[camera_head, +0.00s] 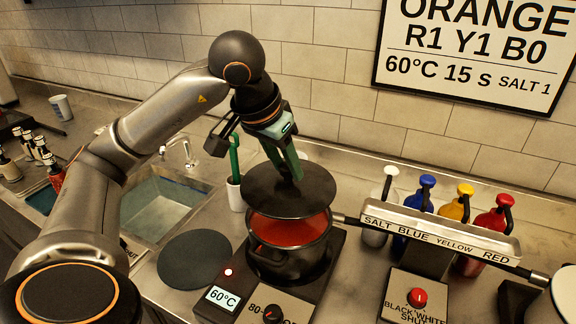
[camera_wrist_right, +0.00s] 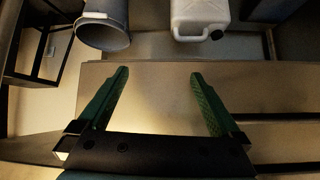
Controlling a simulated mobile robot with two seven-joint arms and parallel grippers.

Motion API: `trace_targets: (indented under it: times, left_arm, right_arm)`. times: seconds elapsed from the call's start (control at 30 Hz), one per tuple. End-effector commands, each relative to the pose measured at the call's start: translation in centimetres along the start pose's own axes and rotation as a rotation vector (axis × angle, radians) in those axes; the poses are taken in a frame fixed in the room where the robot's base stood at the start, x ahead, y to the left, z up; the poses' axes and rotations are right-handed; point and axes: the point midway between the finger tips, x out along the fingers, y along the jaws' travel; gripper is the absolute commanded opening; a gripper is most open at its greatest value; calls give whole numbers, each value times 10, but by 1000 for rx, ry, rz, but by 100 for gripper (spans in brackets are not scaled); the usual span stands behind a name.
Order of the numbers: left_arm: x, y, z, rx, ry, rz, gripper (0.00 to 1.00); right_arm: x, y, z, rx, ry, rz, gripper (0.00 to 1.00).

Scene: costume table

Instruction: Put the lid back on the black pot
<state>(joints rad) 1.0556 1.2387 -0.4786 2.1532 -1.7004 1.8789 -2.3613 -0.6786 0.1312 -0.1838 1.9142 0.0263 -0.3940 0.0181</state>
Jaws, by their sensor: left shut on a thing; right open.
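The black pot (camera_head: 283,262) stands on a dark hot plate in the head view, with red-orange liquid (camera_head: 290,230) visible inside. The dark round lid (camera_head: 262,193) is above the pot and tilted a little, with the liquid showing under its front edge. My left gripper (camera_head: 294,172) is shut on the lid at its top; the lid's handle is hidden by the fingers. My right gripper (camera_wrist_right: 152,90) shows in the right wrist view with its green fingers wide apart and nothing between them.
A round dark mat (camera_head: 195,259) lies left of the hot plate (camera_head: 325,272). A sink (camera_head: 165,205) is further left. A white cup with a green stick (camera_head: 235,192) stands behind the pot. A labelled dispenser bar (camera_head: 437,232) with several bottles is at right. A grey bucket (camera_wrist_right: 103,28) and white jug (camera_wrist_right: 200,18) show below.

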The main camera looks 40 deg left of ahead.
Motion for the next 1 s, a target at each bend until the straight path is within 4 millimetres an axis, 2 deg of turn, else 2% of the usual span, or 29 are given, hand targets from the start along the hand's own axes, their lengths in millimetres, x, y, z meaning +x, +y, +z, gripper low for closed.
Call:
trace_targets:
  times: [0.37,0.8,1.0]
  left_arm:
    - [8,-2,3,-5,2,-2,0]
    - [46,-2,20,-4,2,-2,0]
    - [57,-2,24,-4,2,-2,0]
  right_arm:
    - [6,0,7,0,0,0,100]
    - [32,2,36,0,-1,-1,100]
    - [39,3,43,0,-1,-1,100]
